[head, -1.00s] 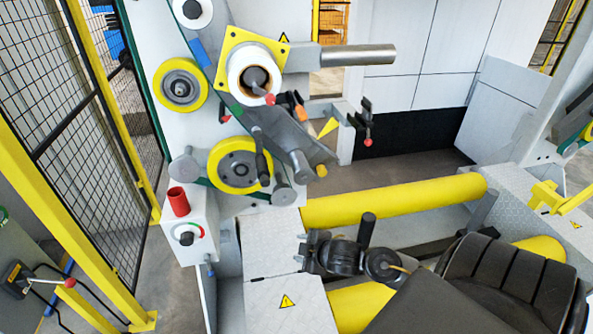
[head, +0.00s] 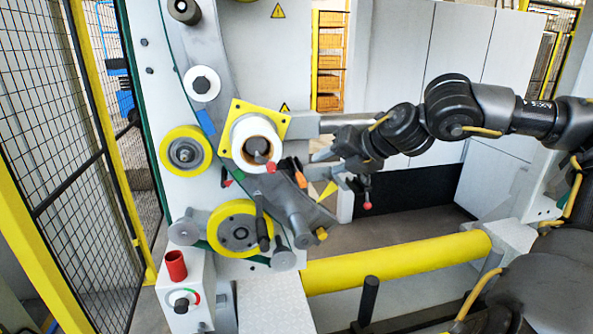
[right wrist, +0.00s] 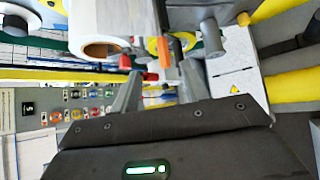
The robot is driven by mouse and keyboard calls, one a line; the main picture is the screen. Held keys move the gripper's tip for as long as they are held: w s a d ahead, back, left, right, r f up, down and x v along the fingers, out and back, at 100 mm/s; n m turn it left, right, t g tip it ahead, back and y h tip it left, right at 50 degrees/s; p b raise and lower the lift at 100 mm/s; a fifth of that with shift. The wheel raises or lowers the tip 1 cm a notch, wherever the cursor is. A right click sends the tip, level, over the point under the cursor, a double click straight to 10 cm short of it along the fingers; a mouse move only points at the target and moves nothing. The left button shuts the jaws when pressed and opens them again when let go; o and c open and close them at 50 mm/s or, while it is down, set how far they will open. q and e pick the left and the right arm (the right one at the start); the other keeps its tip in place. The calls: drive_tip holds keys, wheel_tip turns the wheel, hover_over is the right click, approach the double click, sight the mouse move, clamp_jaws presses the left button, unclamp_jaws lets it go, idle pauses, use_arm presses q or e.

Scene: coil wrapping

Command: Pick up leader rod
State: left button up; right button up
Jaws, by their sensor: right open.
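My right gripper (head: 326,163) reaches in from the right in the head view, just right of the white film roll (head: 255,143) and below the grey horizontal bar (head: 345,122). Its fingers are apart, with nothing seen held in the right wrist view (right wrist: 160,78). An orange-ended piece (head: 300,179) stands left of the fingers; an orange piece (right wrist: 164,52) also shows beyond them in the right wrist view. I cannot tell for certain which piece is the leader rod. My left gripper is out of view.
A red-tipped lever (head: 367,202) hangs just below my right gripper. Yellow rollers (head: 236,228) and a control box with a red cup (head: 175,266) are at the left. A long yellow roller (head: 400,262) lies below. A mesh fence (head: 50,110) bounds the left.

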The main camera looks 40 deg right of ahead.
sight(300, 178)
drive_tip(key=shift+p+x, duration=1)
drive_tip(key=shift+x, duration=1.65)
drive_tip(key=shift+d, duration=0.15)
drive_tip(key=p+x, duration=0.3)
drive_tip(key=x, duration=0.2)
drive_tip(key=shift+w+f, duration=0.1)
clamp_jaws()
